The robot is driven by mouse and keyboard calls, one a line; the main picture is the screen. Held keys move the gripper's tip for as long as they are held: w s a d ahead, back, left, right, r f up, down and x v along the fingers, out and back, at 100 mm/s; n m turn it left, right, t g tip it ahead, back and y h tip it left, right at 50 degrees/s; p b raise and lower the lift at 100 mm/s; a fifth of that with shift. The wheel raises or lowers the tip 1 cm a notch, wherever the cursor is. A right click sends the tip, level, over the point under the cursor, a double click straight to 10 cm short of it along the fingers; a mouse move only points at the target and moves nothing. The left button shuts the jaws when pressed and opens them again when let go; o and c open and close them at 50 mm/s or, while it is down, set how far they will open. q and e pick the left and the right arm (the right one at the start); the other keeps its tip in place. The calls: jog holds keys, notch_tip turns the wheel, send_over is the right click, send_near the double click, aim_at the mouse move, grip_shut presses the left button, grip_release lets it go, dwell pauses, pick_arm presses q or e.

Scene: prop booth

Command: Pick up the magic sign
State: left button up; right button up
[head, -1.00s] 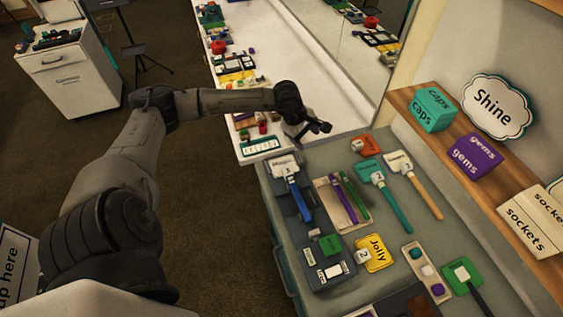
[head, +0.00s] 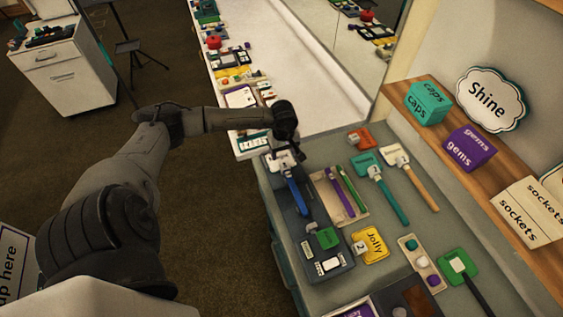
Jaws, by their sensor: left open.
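The magic sign (head: 298,197) is a small white paddle sign with a blue handle. It lies on a dark tray (head: 325,222) on the grey counter, handle toward the front. My left gripper (head: 285,155) points down over its white head, jaws open. The gripper hides most of the head and its lettering. I cannot tell whether the fingers touch the sign. My right gripper is out of view.
A box with purple and green sticks (head: 340,192) lies close right of the sign. A teal-handled sign (head: 388,196) and a wooden-handled sign (head: 414,178) lie farther right. A green block (head: 323,238) and a yellow Jolly card (head: 370,244) are nearer the front.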

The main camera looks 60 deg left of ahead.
aim_at(283, 160)
pick_arm(q)
jog(key=shift+f+p, duration=0.4)
jog(key=shift+f, duration=2.5)
jog(key=c, duration=1)
jog(key=shift+r, duration=0.15)
